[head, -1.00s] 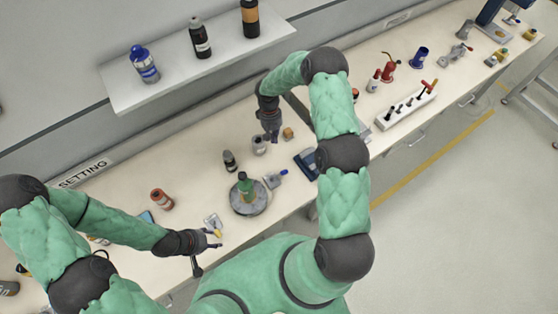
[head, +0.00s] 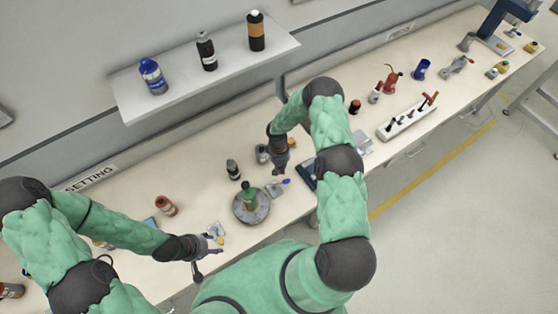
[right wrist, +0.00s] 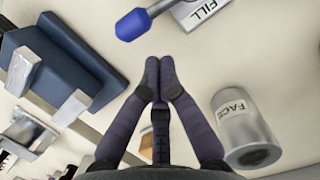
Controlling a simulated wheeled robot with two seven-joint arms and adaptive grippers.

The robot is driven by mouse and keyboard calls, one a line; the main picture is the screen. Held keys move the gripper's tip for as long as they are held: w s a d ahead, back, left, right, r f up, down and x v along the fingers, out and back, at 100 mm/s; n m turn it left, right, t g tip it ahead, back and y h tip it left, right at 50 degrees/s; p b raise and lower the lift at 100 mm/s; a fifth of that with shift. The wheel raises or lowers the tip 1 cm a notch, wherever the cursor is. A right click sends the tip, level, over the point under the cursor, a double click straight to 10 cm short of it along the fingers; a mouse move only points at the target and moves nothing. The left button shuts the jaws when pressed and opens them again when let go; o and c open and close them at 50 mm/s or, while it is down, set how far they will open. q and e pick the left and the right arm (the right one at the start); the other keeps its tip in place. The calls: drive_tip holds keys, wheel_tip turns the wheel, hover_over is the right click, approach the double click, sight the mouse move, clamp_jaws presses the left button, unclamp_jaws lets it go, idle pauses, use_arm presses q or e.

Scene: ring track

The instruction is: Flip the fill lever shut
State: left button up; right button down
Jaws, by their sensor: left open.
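The fill lever has a blue tip (right wrist: 135,24) and a grey arm, seen at the top of the right wrist view beside a white FILL label (right wrist: 203,9). In the head view the lever's small grey unit (head: 273,189) sits right of the round stand, its blue tip toward the right. My right gripper (right wrist: 160,68) has its fingertips together with nothing between them, a short way from the blue tip and apart from it. In the head view it (head: 279,170) hangs just above the lever. My left gripper (head: 215,254) is open and empty near the front edge.
A dark blue fixture (right wrist: 75,60) is on the left.

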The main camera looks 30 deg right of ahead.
drive_tip(key=shift+s+a+f, duration=0.1)
drive_tip(key=shift+s+f, duration=0.05)
drive_tip(key=shift+s, duration=0.45)
drive_tip(key=shift+m, duration=0.3)
drive_tip(key=shift+s+b, duration=0.15)
drive_tip(key=shift+b, duration=0.15)
